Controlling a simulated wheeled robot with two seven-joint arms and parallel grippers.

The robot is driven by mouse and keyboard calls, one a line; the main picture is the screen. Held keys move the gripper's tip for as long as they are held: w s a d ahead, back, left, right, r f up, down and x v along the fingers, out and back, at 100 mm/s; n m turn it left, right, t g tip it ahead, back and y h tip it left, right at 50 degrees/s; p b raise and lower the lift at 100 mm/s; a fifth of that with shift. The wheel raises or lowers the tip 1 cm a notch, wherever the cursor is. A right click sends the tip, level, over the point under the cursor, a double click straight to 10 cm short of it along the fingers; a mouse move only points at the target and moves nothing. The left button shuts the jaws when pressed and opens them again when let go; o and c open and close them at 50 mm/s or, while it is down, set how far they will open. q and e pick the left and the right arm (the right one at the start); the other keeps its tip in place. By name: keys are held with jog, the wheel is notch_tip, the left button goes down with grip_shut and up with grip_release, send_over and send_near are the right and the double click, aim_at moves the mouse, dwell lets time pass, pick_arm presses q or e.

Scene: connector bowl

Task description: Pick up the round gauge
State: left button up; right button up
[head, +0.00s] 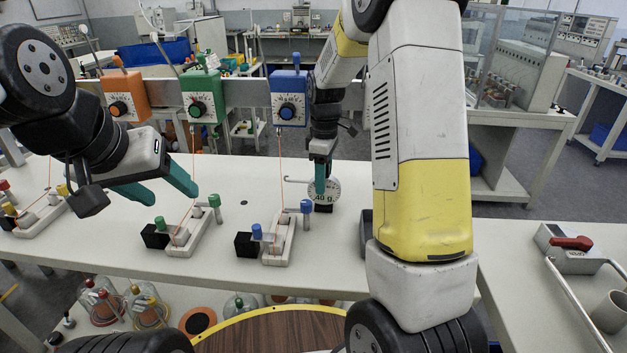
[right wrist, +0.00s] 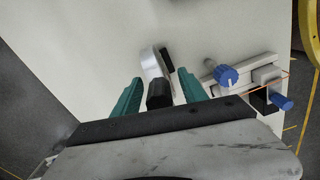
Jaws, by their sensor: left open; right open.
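The round gauge (head: 332,188) has a white dial and stands upright on the white bench, below my right gripper. In the right wrist view the gauge (right wrist: 151,62) is nearly edge-on, a silvery rim with a black part toward me. My right gripper (head: 320,178) is open, with its teal fingers pointing down. In the right wrist view its fingertips (right wrist: 161,80) lie on either side of the gauge, with gaps showing. Whether they touch it cannot be told. My left gripper (head: 165,189) is open and empty over the left part of the bench, away from the gauge.
The blue-knobbed fixture also shows in the right wrist view (right wrist: 205,98). My right arm hides some bench.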

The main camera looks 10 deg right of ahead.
grip_shut()
jog(key=shift+r, duration=0.1)
